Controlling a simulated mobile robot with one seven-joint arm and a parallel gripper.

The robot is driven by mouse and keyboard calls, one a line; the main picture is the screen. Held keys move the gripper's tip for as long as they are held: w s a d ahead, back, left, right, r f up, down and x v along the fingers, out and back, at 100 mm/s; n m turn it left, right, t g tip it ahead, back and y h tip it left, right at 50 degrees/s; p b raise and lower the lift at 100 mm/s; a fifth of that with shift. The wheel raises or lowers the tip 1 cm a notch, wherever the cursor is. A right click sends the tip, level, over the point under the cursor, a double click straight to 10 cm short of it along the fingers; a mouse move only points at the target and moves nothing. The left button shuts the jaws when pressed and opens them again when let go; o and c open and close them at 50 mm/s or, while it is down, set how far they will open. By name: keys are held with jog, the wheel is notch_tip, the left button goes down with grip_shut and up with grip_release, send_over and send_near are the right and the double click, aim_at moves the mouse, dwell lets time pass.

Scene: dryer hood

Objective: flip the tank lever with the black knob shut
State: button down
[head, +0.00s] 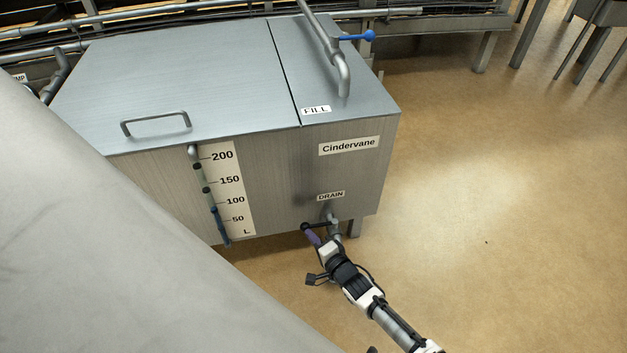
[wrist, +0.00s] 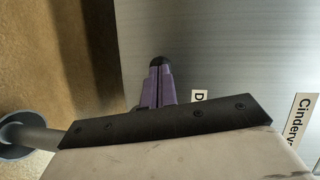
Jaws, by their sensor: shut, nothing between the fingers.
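The steel tank (head: 275,175) stands in the middle of the head view, marked "Cindervane". Under its DRAIN label (head: 331,196) is a short drain pipe (head: 334,229) with a small dark lever that ends in a black knob (head: 305,227) on the left. My gripper (head: 312,237) is shut and empty, its purple fingers right at the knob. In the wrist view the purple fingers (wrist: 157,88) are together, with a dark rounded end (wrist: 159,62) at their tips. I cannot tell whether they touch the knob. The lever's arm is mostly hidden in the wrist view.
A blue-knobbed lever (head: 369,35) sits on the fill pipe (head: 330,45) above the tank. A level gauge (head: 228,190) is on the tank's front. A grey pipe end (wrist: 22,138) shows at lower left in the wrist view. The floor (head: 480,220) at right is clear.

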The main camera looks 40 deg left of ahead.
jog(key=shift+w+a, duration=0.2)
jog(key=shift+w, duration=0.1)
jog(key=p+v, duration=0.2)
jog(key=v, duration=1.2)
jog(key=shift+s+p, duration=0.25)
jog(key=shift+p, duration=0.05)
jog(key=shift+d, duration=0.1)
